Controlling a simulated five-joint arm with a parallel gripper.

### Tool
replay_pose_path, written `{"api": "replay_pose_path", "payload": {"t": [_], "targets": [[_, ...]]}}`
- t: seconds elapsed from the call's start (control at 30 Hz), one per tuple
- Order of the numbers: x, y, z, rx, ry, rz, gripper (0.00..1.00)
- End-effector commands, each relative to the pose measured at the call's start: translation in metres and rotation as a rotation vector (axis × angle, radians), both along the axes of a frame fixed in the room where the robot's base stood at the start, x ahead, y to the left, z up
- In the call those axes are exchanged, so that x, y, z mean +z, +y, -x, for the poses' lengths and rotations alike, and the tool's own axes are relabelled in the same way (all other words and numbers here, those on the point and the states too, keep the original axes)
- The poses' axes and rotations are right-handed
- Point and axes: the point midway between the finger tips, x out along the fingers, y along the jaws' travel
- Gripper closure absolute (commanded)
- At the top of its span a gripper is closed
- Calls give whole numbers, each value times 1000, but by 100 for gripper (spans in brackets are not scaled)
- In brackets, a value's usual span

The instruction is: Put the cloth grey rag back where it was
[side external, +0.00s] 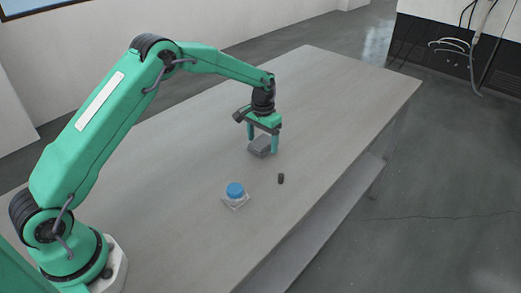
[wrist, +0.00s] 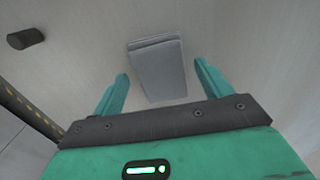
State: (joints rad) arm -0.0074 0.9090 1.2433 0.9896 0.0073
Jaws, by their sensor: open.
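The grey rag (side external: 262,146) is a folded, flat grey block of cloth on the table. In the wrist view the rag (wrist: 158,72) lies ahead of and between my two fingers, with clear gaps on both sides. My gripper (side external: 263,141) is open above and around the rag, pointing down; in the wrist view its green fingertips (wrist: 161,72) show on either side. In the side view the fingers partly cover the rag. I cannot tell how high the fingertips are above the table.
A small black cylinder (side external: 281,178) stands on the table near the rag; it also shows in the wrist view (wrist: 25,38). A blue round object on a clear square base (side external: 236,190) sits nearer my base. The rest of the table (side external: 330,90) is clear.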

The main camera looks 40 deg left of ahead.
Motion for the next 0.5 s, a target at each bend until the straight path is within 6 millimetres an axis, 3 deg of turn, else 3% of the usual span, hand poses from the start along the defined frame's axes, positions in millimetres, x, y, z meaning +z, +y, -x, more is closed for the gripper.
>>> {"api": "replay_pose_path", "payload": {"t": [0.27,0.5], "targets": [[7,0,-1,0,-3,0,23],[33,0,-1,0,-4,0,23]]}}
